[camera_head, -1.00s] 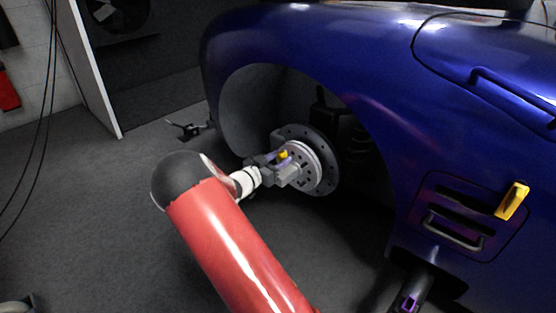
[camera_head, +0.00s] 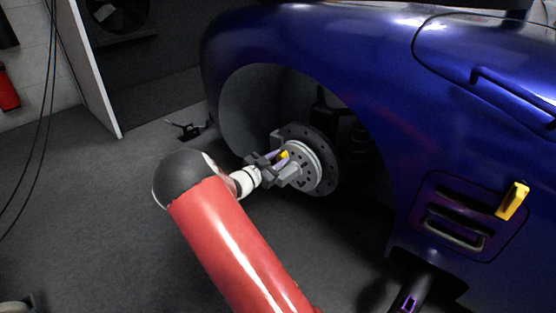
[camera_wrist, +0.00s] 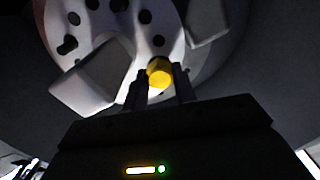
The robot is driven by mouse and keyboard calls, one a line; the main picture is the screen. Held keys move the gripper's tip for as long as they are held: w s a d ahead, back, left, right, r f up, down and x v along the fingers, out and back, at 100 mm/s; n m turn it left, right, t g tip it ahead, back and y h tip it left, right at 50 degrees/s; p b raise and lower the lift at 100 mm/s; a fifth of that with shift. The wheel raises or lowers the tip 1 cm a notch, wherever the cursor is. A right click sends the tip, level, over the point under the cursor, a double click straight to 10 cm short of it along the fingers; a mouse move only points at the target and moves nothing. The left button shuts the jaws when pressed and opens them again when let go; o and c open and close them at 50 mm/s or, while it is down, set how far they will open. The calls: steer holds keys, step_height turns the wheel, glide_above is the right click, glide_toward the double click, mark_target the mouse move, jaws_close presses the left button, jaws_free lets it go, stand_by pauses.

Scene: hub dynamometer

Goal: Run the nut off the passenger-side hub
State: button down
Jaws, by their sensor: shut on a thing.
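The hub (camera_head: 308,168) with its drilled brake disc sits in the open wheel arch of the blue car. A yellow nut (camera_head: 284,155) shows at the hub's face. My gripper (camera_head: 280,163) is at the hub face. In the wrist view the yellow nut (camera_wrist: 159,72) sits between my two fingertips (camera_wrist: 162,82), which are shut on it. The pale hub face (camera_wrist: 115,40) with several dark holes and a stud lies just behind the nut. Whether the nut touches the hub cannot be told.
The blue fender (camera_head: 330,50) arches over the hub, close above my arm. A yellow piece (camera_head: 512,201) sits on the side vent at right. A small dark stand (camera_head: 187,128) is on the floor left of the arch.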

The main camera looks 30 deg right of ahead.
steer(key=n, duration=0.3)
steer(key=shift+s+d+f+n, duration=0.1)
steer(key=shift+s+n, duration=0.15)
steer(key=shift+n, duration=0.15)
steer(key=v, duration=0.6)
stand_by(0.4)
steer(key=shift+w, duration=0.1)
